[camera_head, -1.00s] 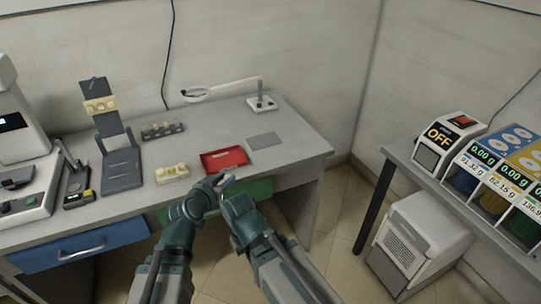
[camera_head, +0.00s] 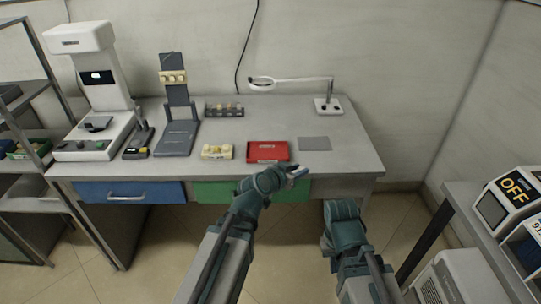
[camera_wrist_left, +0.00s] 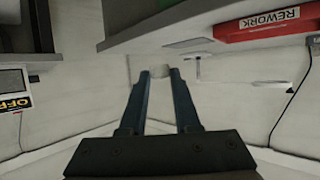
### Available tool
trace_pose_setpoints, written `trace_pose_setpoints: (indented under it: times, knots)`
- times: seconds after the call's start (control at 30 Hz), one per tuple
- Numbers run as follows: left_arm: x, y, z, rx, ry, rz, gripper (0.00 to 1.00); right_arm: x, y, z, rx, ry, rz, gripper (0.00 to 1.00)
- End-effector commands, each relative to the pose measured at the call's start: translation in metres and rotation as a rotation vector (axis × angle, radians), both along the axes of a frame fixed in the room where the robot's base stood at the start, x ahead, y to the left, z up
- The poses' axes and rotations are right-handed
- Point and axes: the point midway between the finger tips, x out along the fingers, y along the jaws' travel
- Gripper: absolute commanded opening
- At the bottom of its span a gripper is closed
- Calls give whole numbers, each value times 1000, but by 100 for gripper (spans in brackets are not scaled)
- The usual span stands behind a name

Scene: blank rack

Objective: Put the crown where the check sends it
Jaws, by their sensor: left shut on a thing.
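My left gripper (camera_head: 299,173) is in front of the bench's front edge, below the red tray and grey mat in the head view. A tall white machine with a small screen (camera_head: 97,77) stands at the bench's left. My right arm's end (camera_head: 342,212) is lower right; its fingers cannot be made out.
A cream dental model (camera_head: 217,151), a small dark rack (camera_head: 225,110), a dark stand (camera_head: 177,138) and a grey mat (camera_head: 314,143) are on the bench. A magnifier lamp (camera_head: 327,104) stands behind. A shelf (camera_head: 32,165) is at left; a machine marked OFF (camera_head: 508,196) is at right.

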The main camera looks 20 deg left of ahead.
Motion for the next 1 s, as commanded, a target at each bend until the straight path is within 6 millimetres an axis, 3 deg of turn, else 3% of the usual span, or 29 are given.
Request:
trace_pose_setpoints:
  times: [0.03,0.2,0.3,0.43,0.6,0.77,0.87,1.0]
  knots:
    - [3,31,-4,-1,2,33,0,0,0,-4,0,0,0,0]
    - [1,111,-9,-3,1,100,0,0,0,-9,0,0,0,0]
    - [-4,148,-10,-4,-6,128,0,0,0,-11,0,0,0,0]
    - [-10,181,-10,-5,-15,154,0,0,0,-13,0,0,0,0]
    - [-15,200,-10,-5,-22,169,0,0,0,-14,0,0,0,0]
    - [-14,202,-10,-5,-23,170,0,0,0,-14,0,0,0,0]
    - [-3,199,-11,-5,-24,167,0,0,0,-16,0,0,0,0]
    - [30,187,-15,-5,-24,165,0,0,0,-20,0,0,0,0]
